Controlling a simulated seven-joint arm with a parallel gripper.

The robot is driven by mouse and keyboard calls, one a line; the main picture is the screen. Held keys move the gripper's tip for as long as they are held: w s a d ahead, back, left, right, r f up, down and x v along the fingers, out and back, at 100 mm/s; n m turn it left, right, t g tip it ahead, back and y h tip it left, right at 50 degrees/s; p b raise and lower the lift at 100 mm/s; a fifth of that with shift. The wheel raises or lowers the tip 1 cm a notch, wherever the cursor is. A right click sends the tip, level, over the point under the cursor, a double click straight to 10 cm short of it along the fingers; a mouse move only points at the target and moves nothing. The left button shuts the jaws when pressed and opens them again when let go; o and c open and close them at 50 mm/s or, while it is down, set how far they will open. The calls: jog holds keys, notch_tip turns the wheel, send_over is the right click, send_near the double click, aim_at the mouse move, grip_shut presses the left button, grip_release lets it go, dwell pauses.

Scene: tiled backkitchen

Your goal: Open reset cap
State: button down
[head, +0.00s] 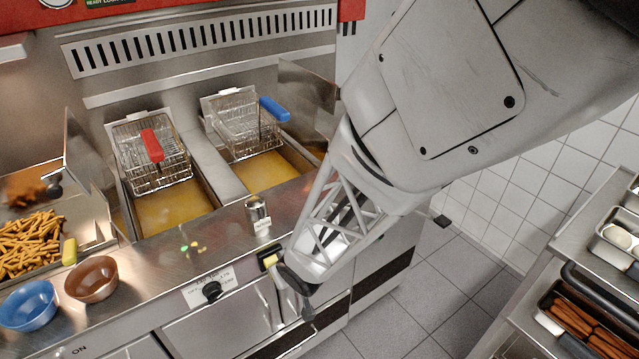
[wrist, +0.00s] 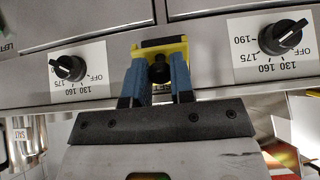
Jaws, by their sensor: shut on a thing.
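The reset cap (wrist: 160,43) is a yellow piece with a dark band on the fryer's front panel, between two dials, in the wrist view. A black round part (wrist: 159,73) shows inside its yellow frame. My gripper (wrist: 160,66) has its blue fingers on either side of the cap and is shut on it. A partly covered label shows "SET" below the black part. In the head view the yellow cap (head: 269,260) shows at the tip of my arm, where my gripper (head: 277,266) hides part of it. I cannot tell whether the cap is lifted.
A left dial (wrist: 68,67) and a right dial (wrist: 284,37) flank the cap closely. Above, in the head view, are a metal can (head: 257,214) and two fryer baskets (head: 150,158). Bowls (head: 92,279) stand at left. A counter with trays (head: 572,325) is at right.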

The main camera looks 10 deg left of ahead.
dwell(0.4)
jog(key=c, duration=1)
grip_release()
jog(key=shift+r, duration=0.2)
jog(key=shift+v, duration=3.75)
